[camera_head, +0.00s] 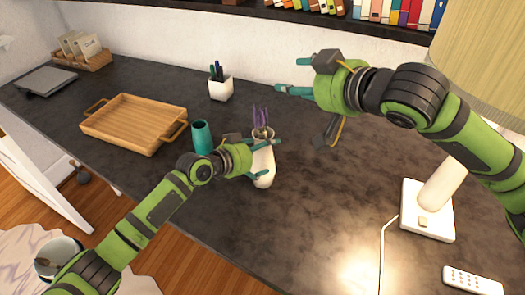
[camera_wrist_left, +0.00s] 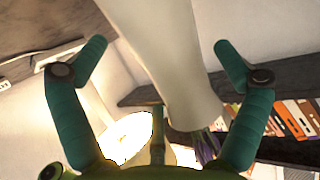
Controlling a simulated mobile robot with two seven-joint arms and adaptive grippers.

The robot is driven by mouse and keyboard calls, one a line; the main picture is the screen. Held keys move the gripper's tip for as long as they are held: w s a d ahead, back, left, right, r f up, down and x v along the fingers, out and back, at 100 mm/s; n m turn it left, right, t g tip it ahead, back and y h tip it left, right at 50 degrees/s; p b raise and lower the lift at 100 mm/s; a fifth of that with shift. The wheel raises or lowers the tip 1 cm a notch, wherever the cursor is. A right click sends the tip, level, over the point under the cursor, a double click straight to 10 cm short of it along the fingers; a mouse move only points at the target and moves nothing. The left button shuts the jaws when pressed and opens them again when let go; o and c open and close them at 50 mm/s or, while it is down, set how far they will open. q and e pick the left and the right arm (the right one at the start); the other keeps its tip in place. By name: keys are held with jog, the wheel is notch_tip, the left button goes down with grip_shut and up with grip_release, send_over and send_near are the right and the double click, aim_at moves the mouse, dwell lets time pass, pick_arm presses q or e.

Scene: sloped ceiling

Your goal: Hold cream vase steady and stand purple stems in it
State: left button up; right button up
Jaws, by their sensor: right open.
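The cream vase (camera_head: 264,166) stands on the dark desk. The purple stems (camera_head: 261,119) rise from its mouth, and nothing grips them. My left gripper (camera_head: 266,159) has its fingers on either side of the vase. In the left wrist view the vase (camera_wrist_left: 165,60) passes between the spread fingers, with gaps showing beside it, and the purple stems (camera_wrist_left: 207,146) show at its mouth. My right gripper (camera_head: 291,75) is open and empty, above the desk behind and right of the vase. The stem ends inside the vase are hidden.
A teal cup (camera_head: 202,137) stands just left of the vase. A white pen holder (camera_head: 221,89) is behind it, and a wooden tray (camera_head: 130,112) lies farther left. A lamp (camera_head: 428,208) and a remote (camera_head: 472,279) are at right. The desk front centre is clear.

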pick_arm(q)
jog(key=shift+r, duration=0.15)
jog(key=shift+s, duration=0.15)
jog(key=v, duration=1.1)
jog(key=shift+s+a, duration=0.2)
jog(key=shift+a, duration=0.15)
jog(key=shift+r, duration=0.1)
